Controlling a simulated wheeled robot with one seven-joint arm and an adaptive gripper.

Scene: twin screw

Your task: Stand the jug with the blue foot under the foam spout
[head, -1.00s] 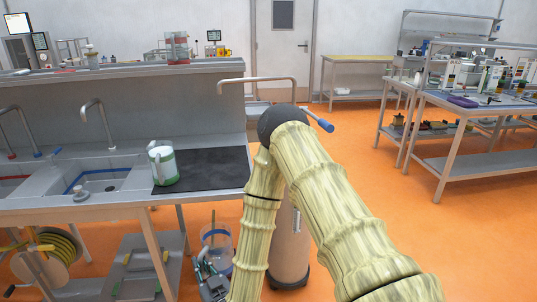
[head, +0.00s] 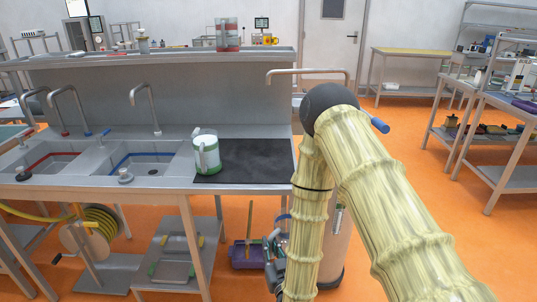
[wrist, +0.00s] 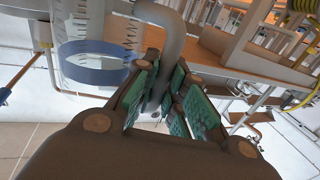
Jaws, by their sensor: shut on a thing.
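My gripper (wrist: 163,95) is shut on the grey curved handle (wrist: 172,35) of a clear jug with scale marks and a blue band (wrist: 95,48), in the wrist view. In the head view my gripper (head: 275,248) is low in front of the bench; only a blue edge (head: 283,217) of the held jug shows beside my arm, which hides the rest. Its tilt is hard to tell. A second jug (head: 207,155), white with a green foot, stands upright on the left of the black mat (head: 255,163). Bent spouts rise behind the sinks; I cannot tell which is the foam spout.
The bench has a red-lined sink (head: 45,162) and a blue-lined sink (head: 145,160). The mat is free right of the green-footed jug. A purple bin (head: 245,258) and a yellow hose reel (head: 95,228) are below.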

